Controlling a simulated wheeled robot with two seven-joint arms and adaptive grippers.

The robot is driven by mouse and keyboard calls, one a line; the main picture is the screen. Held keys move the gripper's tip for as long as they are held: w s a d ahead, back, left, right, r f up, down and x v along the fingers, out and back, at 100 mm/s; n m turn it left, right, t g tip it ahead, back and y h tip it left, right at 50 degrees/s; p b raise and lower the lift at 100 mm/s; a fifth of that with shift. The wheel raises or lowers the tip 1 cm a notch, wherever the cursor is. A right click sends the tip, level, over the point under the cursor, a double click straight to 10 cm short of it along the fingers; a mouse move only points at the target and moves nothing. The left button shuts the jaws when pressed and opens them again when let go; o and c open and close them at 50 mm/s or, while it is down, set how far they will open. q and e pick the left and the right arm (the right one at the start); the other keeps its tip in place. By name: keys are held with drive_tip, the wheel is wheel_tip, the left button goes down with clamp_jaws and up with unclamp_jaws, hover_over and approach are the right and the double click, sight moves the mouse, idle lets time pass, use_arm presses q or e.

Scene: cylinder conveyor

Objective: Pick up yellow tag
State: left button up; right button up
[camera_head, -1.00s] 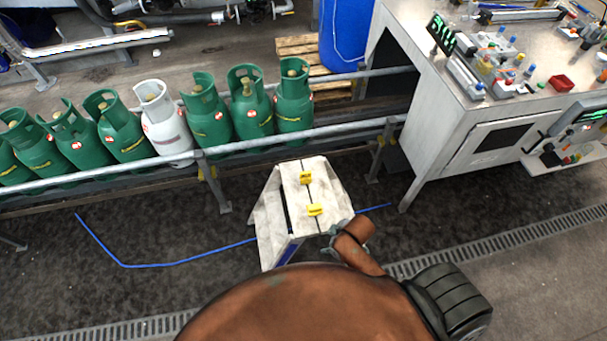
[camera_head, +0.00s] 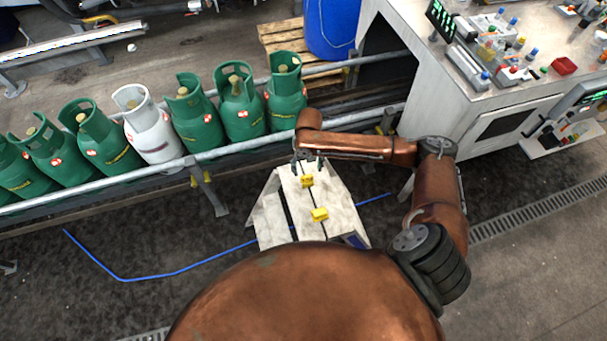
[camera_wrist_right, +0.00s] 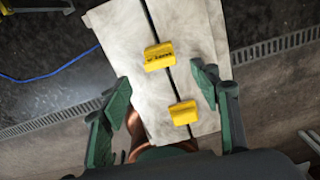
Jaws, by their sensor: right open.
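Two yellow tags lie on a pale stand (camera_head: 270,213) with a dark slot down its top. The far tag (camera_head: 307,181) is just below my right gripper (camera_head: 306,163) in the head view; the near tag (camera_head: 320,214) is closer to my body. In the right wrist view, one tag with dark lettering (camera_wrist_right: 158,56) lies ahead of the fingertips, and the other tag (camera_wrist_right: 183,112) lies between the fingers. My right gripper (camera_wrist_right: 163,88) is open and empty, its green-padded fingers spread above the stand. My left gripper is out of view.
A rail (camera_head: 245,146) with several green gas cylinders (camera_head: 240,102) and one white cylinder (camera_head: 149,125) runs behind the stand. A workbench (camera_head: 440,98) with small parts stands at right. A blue hose (camera_head: 180,275) lies on the floor at left.

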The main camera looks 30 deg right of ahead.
sight(307, 176)
drive_tip(key=shift+w+d+f, duration=0.15)
drive_tip(key=shift+d, duration=0.15)
drive_tip(key=shift+a+f+b, duration=0.15)
drive_tip(key=shift+f+b, duration=0.15)
drive_tip(key=shift+f, duration=1.15)
wheel_tip(307, 176, down, 4)
drive_tip(key=shift+a+r+b, duration=0.1)
drive_tip(key=shift+r+b, duration=0.1)
drive_tip(key=shift+b, duration=0.15)
drive_tip(key=shift+f, duration=0.3)
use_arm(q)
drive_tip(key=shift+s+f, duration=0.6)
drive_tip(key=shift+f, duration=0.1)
use_arm(e)
drive_tip(key=c, duration=1.1)
